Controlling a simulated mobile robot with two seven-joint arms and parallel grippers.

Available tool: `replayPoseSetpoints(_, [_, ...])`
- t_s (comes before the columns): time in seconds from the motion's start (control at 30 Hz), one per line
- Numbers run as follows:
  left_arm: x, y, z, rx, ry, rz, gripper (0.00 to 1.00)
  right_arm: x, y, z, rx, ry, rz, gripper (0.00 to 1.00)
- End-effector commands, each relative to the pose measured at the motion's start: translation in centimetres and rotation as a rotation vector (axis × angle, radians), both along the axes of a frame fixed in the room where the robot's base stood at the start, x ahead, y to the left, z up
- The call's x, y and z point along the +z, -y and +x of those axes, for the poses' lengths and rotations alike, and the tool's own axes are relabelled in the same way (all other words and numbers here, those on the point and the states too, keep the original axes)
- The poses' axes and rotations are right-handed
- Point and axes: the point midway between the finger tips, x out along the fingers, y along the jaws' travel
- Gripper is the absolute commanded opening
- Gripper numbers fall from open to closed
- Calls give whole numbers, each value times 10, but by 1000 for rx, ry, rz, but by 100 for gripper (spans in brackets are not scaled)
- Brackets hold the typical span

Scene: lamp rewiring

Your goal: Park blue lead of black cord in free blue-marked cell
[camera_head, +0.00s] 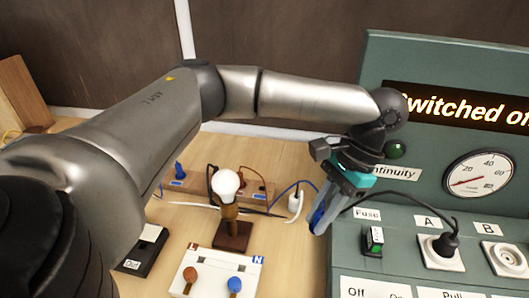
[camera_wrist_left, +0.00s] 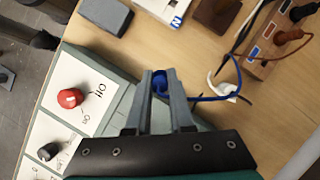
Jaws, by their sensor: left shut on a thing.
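My left gripper (camera_head: 322,222) is shut on the blue lead (camera_head: 317,217), just left of the green console's edge. In the left wrist view the blue lead's end (camera_wrist_left: 159,82) sits between the fingertips of my left gripper (camera_wrist_left: 160,78), and a blue wire runs right from it. The black cord (camera_head: 385,194) runs from a black plug in socket A to behind the gripper. The wooden strip with marked cells (camera_head: 205,190) lies further back on the table. In the wrist view a blue-marked cell (camera_wrist_left: 254,52) shows on it. My right gripper is not in view.
A lamp bulb (camera_head: 225,184) on a wooden base (camera_head: 232,236) stands before the strip. A white L/N block (camera_head: 212,266) is in front. The green console (camera_head: 435,180) fills the right; its display says "Switched off".

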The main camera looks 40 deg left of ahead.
Motion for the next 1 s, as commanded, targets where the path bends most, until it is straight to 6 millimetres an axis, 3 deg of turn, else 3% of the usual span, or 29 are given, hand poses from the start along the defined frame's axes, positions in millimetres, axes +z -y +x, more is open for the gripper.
replayPoseSetpoints(0.47, [-20,-28,30,-639,-1,0,0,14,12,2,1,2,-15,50])
replayPoseSetpoints(1.0, [-32,-78,55,-1299,0,1,0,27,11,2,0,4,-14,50])
